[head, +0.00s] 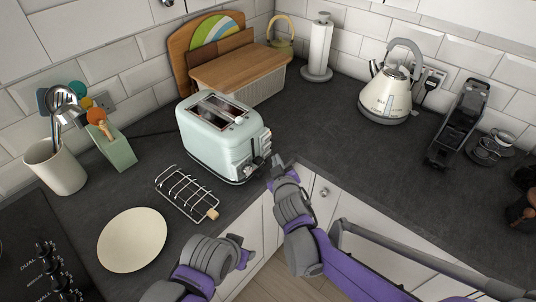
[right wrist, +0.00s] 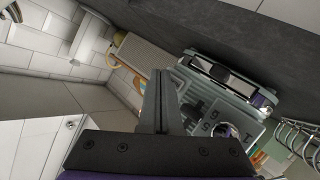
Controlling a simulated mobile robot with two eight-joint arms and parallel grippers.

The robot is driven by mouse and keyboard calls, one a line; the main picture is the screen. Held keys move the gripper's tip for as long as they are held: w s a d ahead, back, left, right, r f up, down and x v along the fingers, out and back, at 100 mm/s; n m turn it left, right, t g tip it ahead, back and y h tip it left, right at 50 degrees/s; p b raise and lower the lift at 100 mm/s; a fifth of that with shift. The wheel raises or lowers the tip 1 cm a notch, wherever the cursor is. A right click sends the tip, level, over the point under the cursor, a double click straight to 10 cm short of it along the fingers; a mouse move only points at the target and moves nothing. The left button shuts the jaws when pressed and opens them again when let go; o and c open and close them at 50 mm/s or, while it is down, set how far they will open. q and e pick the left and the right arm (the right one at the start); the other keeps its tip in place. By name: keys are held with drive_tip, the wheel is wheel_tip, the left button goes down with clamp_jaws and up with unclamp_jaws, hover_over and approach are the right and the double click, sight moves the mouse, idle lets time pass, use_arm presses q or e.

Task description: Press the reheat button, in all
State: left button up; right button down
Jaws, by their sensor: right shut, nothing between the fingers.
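A pale mint toaster (head: 212,139) with two slots stands on the dark worktop, its control end facing right and toward me. Its buttons are too small to read in the head view. The toaster also shows in the right wrist view (right wrist: 232,84), with a panel of dark marked buttons (right wrist: 213,122). My right gripper (head: 277,162) is shut and empty, its tips just right of the toaster's control end. In the right wrist view its closed fingers (right wrist: 161,98) point toward the toaster; contact cannot be told. My left gripper (head: 244,254) hangs low near the worktop's front edge, its jaw state unclear.
A wire toast rack (head: 184,192) and a cream plate (head: 132,240) lie in front of the toaster. A wooden-lidded bread bin (head: 254,90) stands behind it. A cream kettle (head: 386,95) stands at the back right. The worktop between toaster and kettle is clear.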

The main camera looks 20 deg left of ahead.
drive_tip(key=shift+a, duration=0.15)
drive_tip(key=shift+w+a, duration=0.15)
drive_tip(key=shift+a, duration=0.15)
drive_tip(key=shift+w+a, duration=0.1)
drive_tip(key=shift+a, duration=0.25)
idle(0.7)
drive_tip(key=shift+d, duration=0.1)
drive_tip(key=shift+s+d, duration=0.3)
drive_tip(key=shift+d, duration=0.4)
